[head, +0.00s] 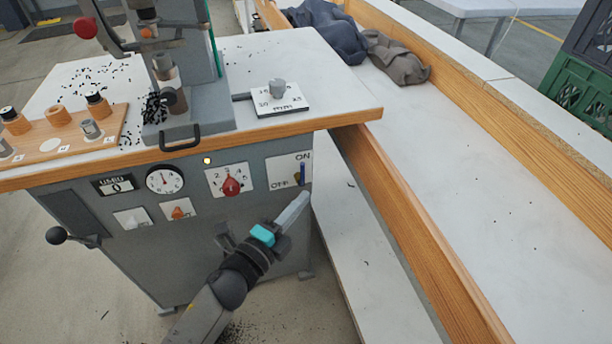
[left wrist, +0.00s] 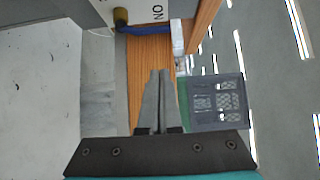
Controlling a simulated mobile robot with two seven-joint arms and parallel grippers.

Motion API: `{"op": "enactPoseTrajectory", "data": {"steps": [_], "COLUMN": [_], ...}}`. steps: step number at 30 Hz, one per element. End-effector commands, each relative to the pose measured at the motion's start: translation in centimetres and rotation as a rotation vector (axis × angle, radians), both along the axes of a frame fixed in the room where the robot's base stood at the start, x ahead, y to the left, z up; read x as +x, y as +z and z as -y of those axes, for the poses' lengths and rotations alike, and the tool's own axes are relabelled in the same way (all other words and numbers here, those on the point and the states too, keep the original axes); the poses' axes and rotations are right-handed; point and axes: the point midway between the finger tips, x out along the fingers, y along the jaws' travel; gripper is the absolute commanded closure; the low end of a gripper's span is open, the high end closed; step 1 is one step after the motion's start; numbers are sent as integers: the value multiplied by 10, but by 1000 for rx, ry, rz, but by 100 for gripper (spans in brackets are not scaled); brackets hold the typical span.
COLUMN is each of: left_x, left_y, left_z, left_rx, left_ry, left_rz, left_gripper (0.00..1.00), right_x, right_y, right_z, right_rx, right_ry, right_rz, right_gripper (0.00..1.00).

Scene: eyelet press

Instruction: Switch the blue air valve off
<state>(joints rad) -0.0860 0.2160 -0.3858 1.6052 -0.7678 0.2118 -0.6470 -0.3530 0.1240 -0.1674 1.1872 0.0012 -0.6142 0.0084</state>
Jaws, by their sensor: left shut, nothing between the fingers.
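The blue air valve (head: 302,171) is on a white plate at the right end of the press cabinet's front. Its blue lever points up, toward the ON mark; OFF is lower left. In the left wrist view the blue lever (left wrist: 146,30) extends from a brass pivot at the top, beyond my fingertips. My left gripper (head: 302,197) is shut and empty, its tips just below the valve in the head view. The left wrist view shows the closed fingers (left wrist: 157,75) with a gap between them and the lever. My right gripper is not in view.
The cabinet front also has a red knob (head: 231,187), a gauge (head: 165,179) and an orange switch (head: 179,212). The wooden table edge (head: 335,118) overhangs the panel. A wood-edged white bench (head: 480,190) lies to the right, mostly clear, with crumpled cloths (head: 397,57) at its far end.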

Motion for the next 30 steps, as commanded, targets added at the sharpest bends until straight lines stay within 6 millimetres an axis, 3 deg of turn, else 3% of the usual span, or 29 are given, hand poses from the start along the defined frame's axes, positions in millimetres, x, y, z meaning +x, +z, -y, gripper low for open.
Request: {"op": "enactPoseTrajectory", "data": {"steps": [20,24,30], "left_x": [82,77,75], "left_y": [-1,0,0], "left_z": [51,27,12], "left_rx": [-1,4,0], "left_ry": [0,1,0], "left_rz": [0,0,-1], "left_gripper": [100,100,100], "right_x": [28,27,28], "right_y": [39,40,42], "right_z": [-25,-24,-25], "right_rx": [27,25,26], "right_ry": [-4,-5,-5], "right_rz": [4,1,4], "right_gripper": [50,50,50]}}
